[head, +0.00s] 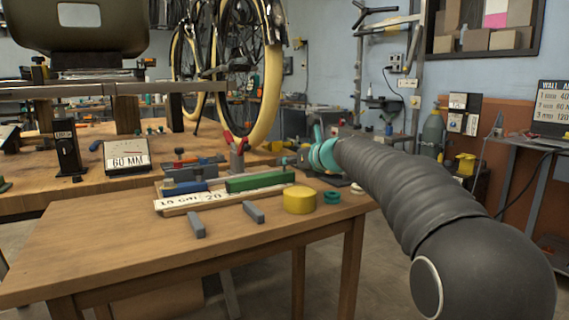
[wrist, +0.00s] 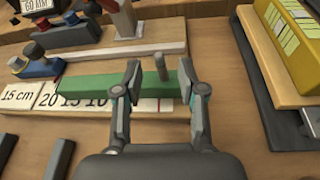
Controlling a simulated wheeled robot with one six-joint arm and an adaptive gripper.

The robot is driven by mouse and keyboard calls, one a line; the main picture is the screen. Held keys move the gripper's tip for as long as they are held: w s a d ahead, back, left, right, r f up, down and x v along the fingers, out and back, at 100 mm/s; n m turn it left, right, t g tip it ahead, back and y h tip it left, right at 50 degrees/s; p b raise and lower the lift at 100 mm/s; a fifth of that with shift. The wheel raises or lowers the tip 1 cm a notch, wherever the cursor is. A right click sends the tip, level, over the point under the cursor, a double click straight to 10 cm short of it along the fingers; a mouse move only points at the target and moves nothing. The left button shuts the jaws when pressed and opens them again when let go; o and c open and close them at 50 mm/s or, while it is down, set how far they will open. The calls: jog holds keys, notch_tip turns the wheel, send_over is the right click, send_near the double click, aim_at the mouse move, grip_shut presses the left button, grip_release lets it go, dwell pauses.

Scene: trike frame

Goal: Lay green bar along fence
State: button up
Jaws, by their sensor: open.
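The green bar (head: 260,181) lies on a pale wooden board with number labels on the table. In the wrist view the bar (wrist: 90,88) runs left to right across the middle. My gripper (wrist: 160,75) is open above it. Its left finger crosses in front of the bar and its right finger is at the bar's right end. A short grey upright peg (wrist: 161,68) stands between the fingertips; whether it is on the bar or behind it I cannot tell. I cannot make out for certain which edge is the fence. Contact with the bar is unclear.
A blue block (head: 186,187) lies left of the green bar. Two grey bars (head: 196,225) (head: 253,212) lie in front. A yellow cylinder (head: 298,200) and a teal ring (head: 332,197) stand at right. The table's front left is clear.

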jog(key=v, duration=0.8)
jog(key=shift+s+d, duration=0.25)
jog(key=shift+d, duration=0.05)
jog(key=shift+r, duration=0.1)
